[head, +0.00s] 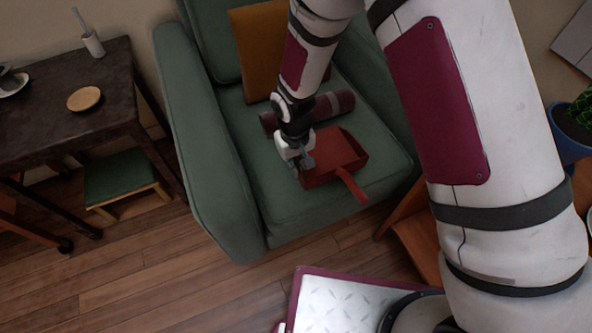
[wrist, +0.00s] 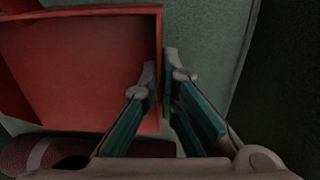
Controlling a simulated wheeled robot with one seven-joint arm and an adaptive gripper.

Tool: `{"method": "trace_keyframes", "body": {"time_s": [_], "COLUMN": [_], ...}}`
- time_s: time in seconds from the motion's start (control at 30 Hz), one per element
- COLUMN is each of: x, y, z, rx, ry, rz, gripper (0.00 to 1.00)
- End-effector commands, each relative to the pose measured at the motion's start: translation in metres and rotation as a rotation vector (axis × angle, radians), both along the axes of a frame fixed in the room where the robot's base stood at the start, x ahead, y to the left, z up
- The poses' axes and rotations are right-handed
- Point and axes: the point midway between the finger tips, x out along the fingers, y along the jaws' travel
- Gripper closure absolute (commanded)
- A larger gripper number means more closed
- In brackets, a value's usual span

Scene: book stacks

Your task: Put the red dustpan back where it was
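The red dustpan (head: 335,152) is at the seat of the green armchair (head: 185,110), its handle pointing toward the front right. I cannot tell whether it rests on the seat or is just above it. My gripper (head: 304,166) is at the dustpan's left edge. In the wrist view the dustpan (wrist: 85,65) fills the upper left. There the fingertips of my gripper (wrist: 161,75) are close together, one on each side of the dustpan's side wall, and look shut on it.
A maroon roll (head: 335,103) and an ochre cushion (head: 262,50) are behind the dustpan on the armchair. A dark table (head: 60,115) with a cup and wooden disc stands left, a green-topped stool (head: 120,178) beside it. Wooden floor (head: 140,275) is clear in front.

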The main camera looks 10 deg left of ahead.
Motion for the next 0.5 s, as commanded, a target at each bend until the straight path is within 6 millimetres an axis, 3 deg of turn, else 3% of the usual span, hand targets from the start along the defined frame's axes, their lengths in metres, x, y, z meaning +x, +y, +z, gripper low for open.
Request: {"method": "trace_keyframes", "body": {"time_s": [0.03,0.13,0.47,0.5], "x": [-0.001,0.0,0.0,-0.001], "y": [0.0,0.0,0.0,0.0], "z": [-0.012,-0.022,-0.023,-0.024], "rx": [-0.002,-0.001,0.001,0.0], "ry": [0.003,0.001,-0.001,0.0], "rz": [0.001,0.0,0.0,0.0], "gripper": [1.0,1.0,1.0,0.92]}}
